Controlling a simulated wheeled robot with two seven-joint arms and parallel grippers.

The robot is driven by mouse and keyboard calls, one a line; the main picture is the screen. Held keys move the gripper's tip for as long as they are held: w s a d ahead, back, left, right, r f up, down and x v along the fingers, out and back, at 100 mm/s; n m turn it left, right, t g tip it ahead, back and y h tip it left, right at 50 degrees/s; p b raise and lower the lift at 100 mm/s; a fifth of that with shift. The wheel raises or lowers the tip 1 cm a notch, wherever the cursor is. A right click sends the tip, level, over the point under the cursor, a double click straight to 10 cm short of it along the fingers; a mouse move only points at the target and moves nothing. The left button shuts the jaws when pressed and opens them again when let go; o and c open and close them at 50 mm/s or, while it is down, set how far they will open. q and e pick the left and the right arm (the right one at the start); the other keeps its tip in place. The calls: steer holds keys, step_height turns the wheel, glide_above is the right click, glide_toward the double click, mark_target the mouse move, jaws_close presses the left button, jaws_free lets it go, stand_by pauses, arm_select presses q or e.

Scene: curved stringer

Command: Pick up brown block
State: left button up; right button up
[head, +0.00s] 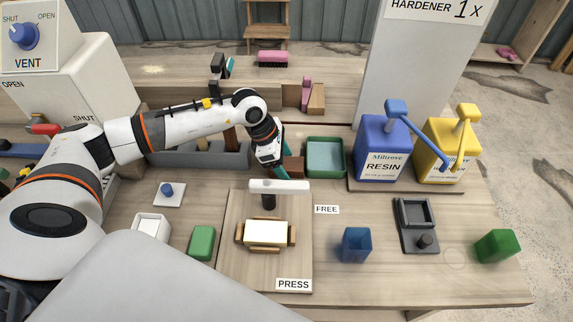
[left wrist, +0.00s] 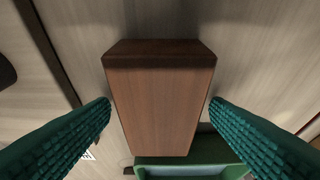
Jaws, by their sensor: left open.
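The brown block (head: 295,165) lies on the bench just left of the green tray (head: 325,171), partly hidden by my left gripper (head: 284,164). In the left wrist view the brown block (left wrist: 160,95) fills the middle, its long sides running between the two teal fingers. My left gripper (left wrist: 160,108) is open, with one finger on each side of the block. A narrow gap shows at each fingertip, so I see no clear contact. My right gripper is not in view.
The press (head: 268,212) with its white-topped piece stands in front of the block. The blue resin (head: 381,150) and yellow hardener (head: 447,150) dispensers stand to the right. A grey bin (head: 200,158) lies to the left. Bench space right of the press is partly clear.

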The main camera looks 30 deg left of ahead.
arm_select(q)
steer(key=c, duration=1.1)
steer(key=shift+r, duration=0.1)
